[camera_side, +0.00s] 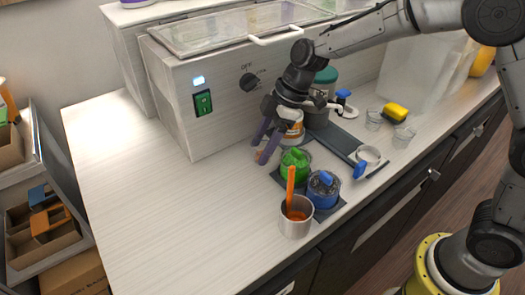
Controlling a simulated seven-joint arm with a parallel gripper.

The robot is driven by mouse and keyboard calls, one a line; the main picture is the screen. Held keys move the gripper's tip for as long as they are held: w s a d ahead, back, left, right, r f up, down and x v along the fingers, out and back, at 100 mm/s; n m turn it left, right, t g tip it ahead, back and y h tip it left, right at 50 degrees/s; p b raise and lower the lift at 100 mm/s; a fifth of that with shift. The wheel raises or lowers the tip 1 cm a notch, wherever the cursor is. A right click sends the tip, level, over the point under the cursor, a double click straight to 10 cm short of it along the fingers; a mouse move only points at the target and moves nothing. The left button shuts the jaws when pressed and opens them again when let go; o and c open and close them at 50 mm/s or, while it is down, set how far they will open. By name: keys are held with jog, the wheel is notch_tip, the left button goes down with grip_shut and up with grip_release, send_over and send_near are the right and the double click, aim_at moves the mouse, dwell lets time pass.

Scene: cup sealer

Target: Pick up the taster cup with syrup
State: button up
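My gripper (262,150), with two purple fingers, points down at the counter in front of the sealer machine. Its fingers are apart, at a small cup (268,157) with a reddish tint that stands low beside the green-lidded jar. The fingers hide part of this cup, and I cannot tell whether they touch it. Two clear small cups (374,119) stand farther right on the counter, apart from the gripper; they look empty.
A green-lidded jar (295,163) and a blue-lidded jar (323,188) stand on a dark mat just right of my gripper. A metal cup (296,222) with an orange-handled tool is in front. The white machine (190,125) stands close behind. The counter's left (150,215) is clear.

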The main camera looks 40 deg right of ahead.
jog(key=c, duration=0.6)
jog(key=shift+r, duration=0.1)
